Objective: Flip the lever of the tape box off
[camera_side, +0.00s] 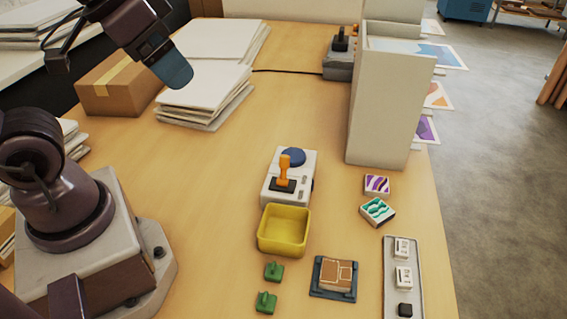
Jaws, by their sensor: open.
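A pale box (305,163) with a blue dome and an upright orange lever (285,168) stands mid-table. A second, grey box (338,71) with a dark upright lever (340,40) stands at the back, beside a tall pale block. No label shows which one is the tape box. My gripper (115,68) is at the upper left, open and empty, above the table and near the cardboard box and paper stacks. It is well away from both levers. One blue fingertip shows clearly; the other finger is dark and partly cut off from clear view.
A yellow tray (284,231) sits right in front of the pale box. The tall pale block (382,110) stands to its right. A taped cardboard box (115,88) and paper stacks (205,92) lie at the left. The table between my base and the pale box is clear.

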